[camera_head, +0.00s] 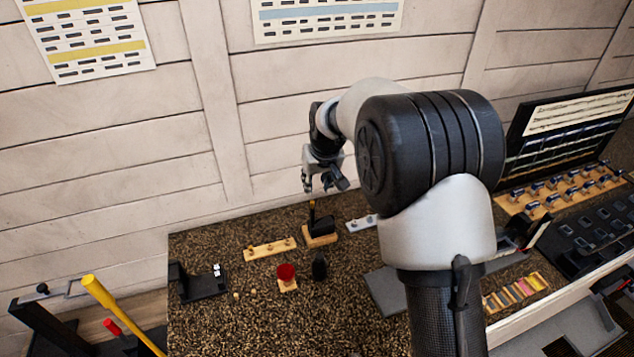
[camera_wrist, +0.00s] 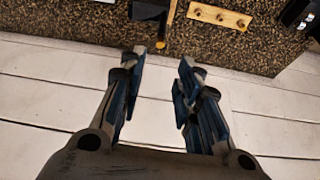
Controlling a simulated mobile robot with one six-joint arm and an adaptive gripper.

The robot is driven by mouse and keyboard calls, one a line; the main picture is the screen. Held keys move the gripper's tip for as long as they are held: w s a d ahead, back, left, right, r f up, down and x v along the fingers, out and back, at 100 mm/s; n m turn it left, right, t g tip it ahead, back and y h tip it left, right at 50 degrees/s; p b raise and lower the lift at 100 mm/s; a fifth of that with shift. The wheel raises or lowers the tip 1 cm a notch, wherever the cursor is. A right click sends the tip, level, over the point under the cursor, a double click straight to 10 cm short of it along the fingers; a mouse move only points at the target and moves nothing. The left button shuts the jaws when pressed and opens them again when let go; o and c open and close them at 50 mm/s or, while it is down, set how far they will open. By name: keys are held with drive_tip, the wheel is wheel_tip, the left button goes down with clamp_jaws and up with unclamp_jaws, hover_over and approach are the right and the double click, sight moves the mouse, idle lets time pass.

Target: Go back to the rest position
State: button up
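My gripper (camera_head: 325,181) hangs above the back of the workbench (camera_head: 215,325), close to the plank wall, with its fingers pointing down. In the wrist view my gripper (camera_wrist: 160,85) has its two fingers well apart, with nothing between them. Just below it in the head view, a dark upright item stands on a small wooden block (camera_head: 320,240). In the wrist view a dark item with a yellowish tip (camera_wrist: 160,44) shows beyond the left finger, apart from it. My arm hides part of the bench in the head view.
A wooden strip with pegs (camera_head: 270,249) lies left of the block. A red cup (camera_head: 286,273) and a dark bottle-like item (camera_head: 320,266) stand in front. A black stand (camera_head: 200,283) is at the left. Racks and a tilted panel (camera_head: 570,130) fill the right side.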

idle(0.3)
drive_tip(key=s+d+r+m+b, duration=0.1)
drive_tip(key=s+d+r+b, duration=0.25)
drive_tip(key=s, duration=0.55)
drive_tip(key=s+d+r+b, duration=0.3)
drive_tip(key=s+r, duration=0.1)
drive_tip(key=s, duration=0.6)
drive_tip(key=s+d+f+b, duration=0.2)
drive_tip(key=s+f, duration=0.1)
drive_tip(key=s, duration=0.8)
drive_tip(key=s+d+f+m+h+b, duration=0.1)
drive_tip(key=s+f+b, duration=0.2)
drive_tip(key=s, duration=0.8)
drive_tip(key=shift+d+f+m, duration=0.3)
drive_tip(key=shift+d+f, duration=0.05)
drive_tip(key=shift+f, duration=0.3)
